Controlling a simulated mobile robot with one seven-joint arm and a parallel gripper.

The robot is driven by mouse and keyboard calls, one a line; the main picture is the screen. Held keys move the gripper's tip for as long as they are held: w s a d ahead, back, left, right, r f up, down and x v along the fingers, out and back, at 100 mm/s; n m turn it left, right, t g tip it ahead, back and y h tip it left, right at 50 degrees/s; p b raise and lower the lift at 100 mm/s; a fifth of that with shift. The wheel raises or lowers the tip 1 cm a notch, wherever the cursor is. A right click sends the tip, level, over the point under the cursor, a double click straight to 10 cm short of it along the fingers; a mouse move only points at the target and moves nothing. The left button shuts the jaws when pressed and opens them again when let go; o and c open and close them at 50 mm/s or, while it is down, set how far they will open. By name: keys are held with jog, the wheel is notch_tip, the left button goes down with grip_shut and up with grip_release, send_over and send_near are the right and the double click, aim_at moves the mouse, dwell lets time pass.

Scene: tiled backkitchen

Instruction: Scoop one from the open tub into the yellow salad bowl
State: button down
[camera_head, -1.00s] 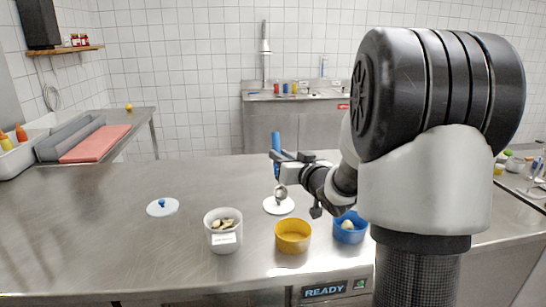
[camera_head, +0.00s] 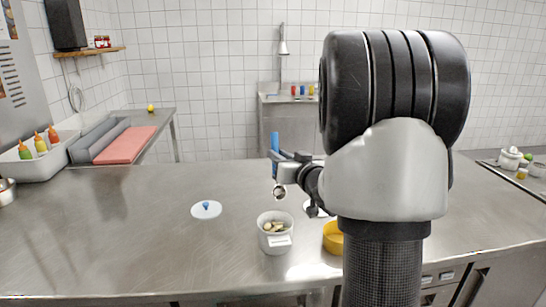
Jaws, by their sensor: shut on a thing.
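My gripper (camera_head: 283,160) is shut on an upright scoop with a blue handle (camera_head: 275,142). The scoop's metal bowl (camera_head: 279,191) hangs below the jaws and looks empty, though it is small in the picture. The open tub (camera_head: 274,243) is white, has a pale label and holds several pale pieces. In the picture the scoop is straight above the tub, apart from it. The yellow salad bowl (camera_head: 333,240) stands right of the tub, its right part hidden by my arm.
A white lid with a blue knob (camera_head: 206,210) lies left of the tub. Another white lid (camera_head: 315,209) lies behind, partly hidden. A red board (camera_head: 125,144) and a tray of bottles (camera_head: 35,161) are at the left. The left counter is mostly clear.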

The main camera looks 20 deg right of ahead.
jog(key=shift+w+a, duration=0.1)
jog(key=shift+a, duration=0.25)
notch_tip(320, 180, down, 12)
jog(key=b, duration=1)
jog(key=shift+f+b, duration=1.45)
jog(key=shift+b, duration=0.1)
dwell(2.7)
notch_tip(320, 180, up, 13)
jog(key=p, duration=0.9)
jog(key=shift+f, duration=0.2)
